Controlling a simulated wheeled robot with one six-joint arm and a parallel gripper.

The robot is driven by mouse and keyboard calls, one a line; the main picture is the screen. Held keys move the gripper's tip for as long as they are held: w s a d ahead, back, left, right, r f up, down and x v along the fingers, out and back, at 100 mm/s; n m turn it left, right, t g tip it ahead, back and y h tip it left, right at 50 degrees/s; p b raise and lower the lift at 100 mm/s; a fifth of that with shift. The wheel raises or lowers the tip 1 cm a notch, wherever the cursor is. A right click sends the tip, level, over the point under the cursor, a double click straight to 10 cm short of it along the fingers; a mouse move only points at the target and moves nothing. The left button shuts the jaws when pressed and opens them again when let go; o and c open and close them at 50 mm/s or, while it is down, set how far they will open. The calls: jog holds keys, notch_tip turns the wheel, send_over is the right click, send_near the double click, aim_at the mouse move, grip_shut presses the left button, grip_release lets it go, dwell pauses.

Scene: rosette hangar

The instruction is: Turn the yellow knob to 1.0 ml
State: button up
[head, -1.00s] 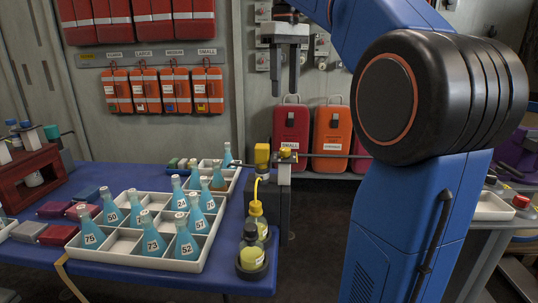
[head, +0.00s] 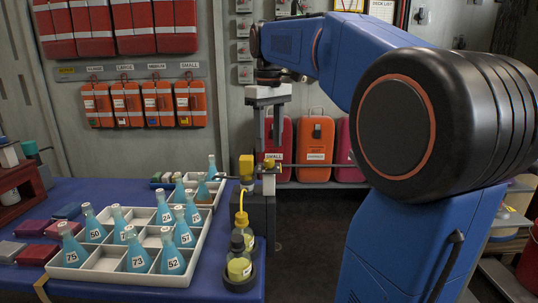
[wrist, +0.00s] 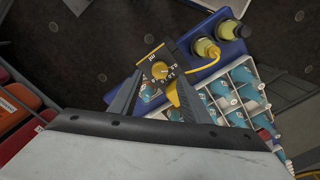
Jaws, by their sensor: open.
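The yellow knob (wrist: 160,70) sits on a dark dial plate with white numbers and "ml" in the wrist view. Its exact setting is too small to read. In the head view the knob (head: 269,161) shows small on top of the dark dispenser (head: 261,215), beside a yellow block (head: 247,167). My gripper (head: 269,140) points down, just above the knob. In the wrist view my gripper (wrist: 160,80) has its fingers apart on either side of the knob, with nothing held. Whether the fingertips reach down to the knob's height I cannot tell.
A thin metal rod (head: 310,165) extends right from the dispenser. A white tray (head: 190,268) of numbered blue flasks is at left on the blue table. Red and orange cases (head: 315,145) stand behind.

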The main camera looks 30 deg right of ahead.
aim_at(269, 160)
jog(key=shift+f, duration=2.35)
jog(key=c, duration=1)
